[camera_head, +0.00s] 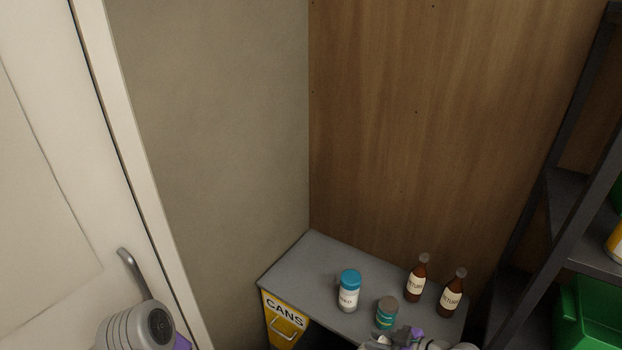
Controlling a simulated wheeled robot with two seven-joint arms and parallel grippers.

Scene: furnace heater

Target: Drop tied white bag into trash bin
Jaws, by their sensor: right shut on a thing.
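My right gripper (403,339) shows at the bottom edge, in front of the grey counter (312,270). Its purple and grey parts are cut off by the frame. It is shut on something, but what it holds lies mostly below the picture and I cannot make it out. The tied white bag cannot be clearly seen. No bin marked as trash is in view. Only a grey link of my left arm shows at the bottom left; its gripper is out of view.
On the counter stand a blue-capped white jar (348,290), a teal jar (387,312) and two brown bottles (417,280). A yellow "CANS" bin (284,322) sits below. A dark rack with a green crate (590,318) is right. A door with a handle (132,270) is left.

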